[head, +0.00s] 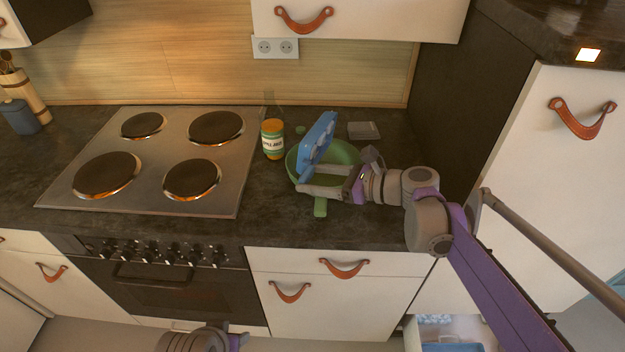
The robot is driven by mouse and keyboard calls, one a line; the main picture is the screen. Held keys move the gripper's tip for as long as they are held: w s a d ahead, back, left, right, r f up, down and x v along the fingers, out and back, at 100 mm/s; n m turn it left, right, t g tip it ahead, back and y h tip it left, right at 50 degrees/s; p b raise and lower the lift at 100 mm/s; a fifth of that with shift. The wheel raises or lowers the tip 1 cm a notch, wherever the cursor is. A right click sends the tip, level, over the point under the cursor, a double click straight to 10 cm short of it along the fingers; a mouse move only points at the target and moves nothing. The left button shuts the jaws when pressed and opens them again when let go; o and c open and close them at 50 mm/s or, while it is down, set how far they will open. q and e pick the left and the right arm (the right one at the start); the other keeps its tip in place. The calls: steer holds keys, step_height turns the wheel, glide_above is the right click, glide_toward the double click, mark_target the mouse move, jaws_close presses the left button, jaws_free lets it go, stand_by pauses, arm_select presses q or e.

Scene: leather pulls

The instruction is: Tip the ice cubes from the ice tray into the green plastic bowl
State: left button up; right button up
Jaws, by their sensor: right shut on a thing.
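The blue ice tray (320,138) is tilted steeply, almost on edge, above the green plastic bowl (352,152) on the dark counter. Pale spots show on the tray's left face; I cannot tell whether they are ice cubes or empty cells. My right gripper (312,178) reaches in from the right across the bowl and is shut on the tray near its lower end. The gripper and tray hide much of the bowl's inside. Part of my left arm's end (205,340) shows at the bottom edge; its fingers cannot be made out.
An orange jar (272,139) with a green-banded label stands left of the bowl. A small grey box (363,130) lies behind it, and a green object (320,207) lies at its front. The stove (160,160) fills the left counter. A tall cabinet (545,170) stands right.

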steer(key=shift+s+d+f+t+y+b, duration=0.15)
steer(key=shift+d+f+t+y+b, duration=0.2)
steer(key=shift+y+b, duration=0.55)
steer(key=shift+s+d+f+t+y+b, duration=0.1)
steer(key=shift+d+f+t+y+b, duration=0.3)
steer(key=shift+b, duration=0.8)
steer(key=shift+d+y+b, duration=0.1)
steer(key=shift+y+b, duration=0.45)
steer(key=shift+y, duration=0.15)
steer(key=shift+s, duration=0.1)
